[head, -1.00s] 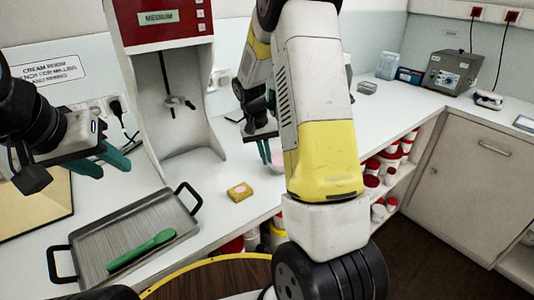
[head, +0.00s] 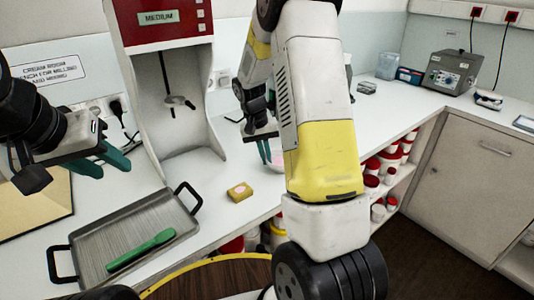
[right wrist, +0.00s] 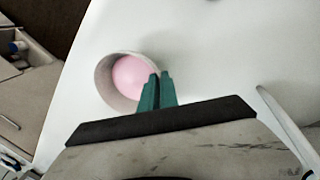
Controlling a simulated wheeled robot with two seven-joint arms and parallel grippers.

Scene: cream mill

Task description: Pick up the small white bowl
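The small white bowl (right wrist: 104,88), with something pink inside, shows in the right wrist view. In the head view only a sliver of the bowl (head: 275,167) shows beside my right arm. My right gripper (right wrist: 159,80) has its green fingers close together at the bowl's rim, one inside and one outside, seemingly pinching it. It also shows in the head view (head: 266,151), partly hidden by the arm. I cannot tell whether the bowl is clear of the bench. My left gripper (head: 108,164) is open and empty, above the bench at the left.
A grey tray (head: 105,235) with a green spatula (head: 142,250) lies front left. A yellow block with a pink top (head: 240,191) sits near the bench edge. A red and grey mill (head: 165,75) stands behind. A grey control box (head: 452,72) stands at the back right.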

